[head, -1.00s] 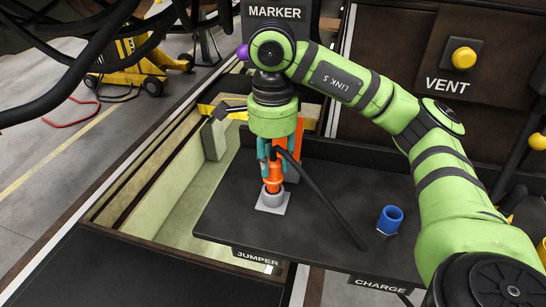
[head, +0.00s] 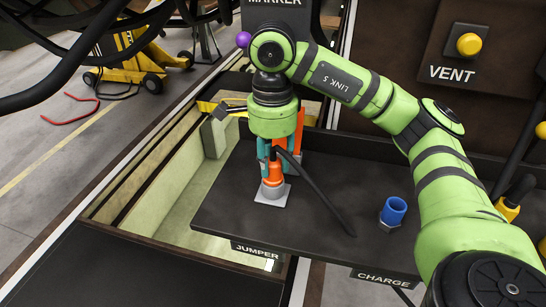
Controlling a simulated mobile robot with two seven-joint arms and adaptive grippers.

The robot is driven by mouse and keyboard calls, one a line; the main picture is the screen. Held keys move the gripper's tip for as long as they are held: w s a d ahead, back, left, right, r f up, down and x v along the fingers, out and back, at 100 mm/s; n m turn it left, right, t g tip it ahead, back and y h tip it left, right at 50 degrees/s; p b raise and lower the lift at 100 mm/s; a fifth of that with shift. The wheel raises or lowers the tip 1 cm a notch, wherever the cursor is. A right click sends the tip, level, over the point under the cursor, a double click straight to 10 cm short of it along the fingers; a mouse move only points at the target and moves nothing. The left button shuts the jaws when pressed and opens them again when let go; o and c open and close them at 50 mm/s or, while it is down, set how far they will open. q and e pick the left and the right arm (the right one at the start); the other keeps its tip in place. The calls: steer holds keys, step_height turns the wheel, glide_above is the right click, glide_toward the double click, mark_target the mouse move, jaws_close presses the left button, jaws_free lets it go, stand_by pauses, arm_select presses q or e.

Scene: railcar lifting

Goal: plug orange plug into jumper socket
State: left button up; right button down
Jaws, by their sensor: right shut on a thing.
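The orange plug (head: 273,174) is upright on the dark shelf (head: 225,212), with a black cable running from it down to the right. Its lower end sits in or right at the grey jumper socket (head: 272,192), which has a light square base plate. I cannot tell how deep it is seated. The JUMPER label (head: 257,253) is on the shelf's front edge below. My right gripper (head: 271,164) points straight down above the socket, its teal fingers shut on the orange plug. My left gripper is not in view.
A blue ring-shaped socket (head: 394,211) stands on the shelf at the right, above the CHARGE label (head: 381,276). The VENT button (head: 469,45) is on the back panel. A pale recess (head: 195,200) lies left of the shelf. Black hoses hang at upper left.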

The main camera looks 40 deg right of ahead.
steer(key=c, duration=0.8)
jaws_free()
step_height(320, 180, up, 12)
steer(key=shift+f, duration=0.1)
stand_by(0.4)
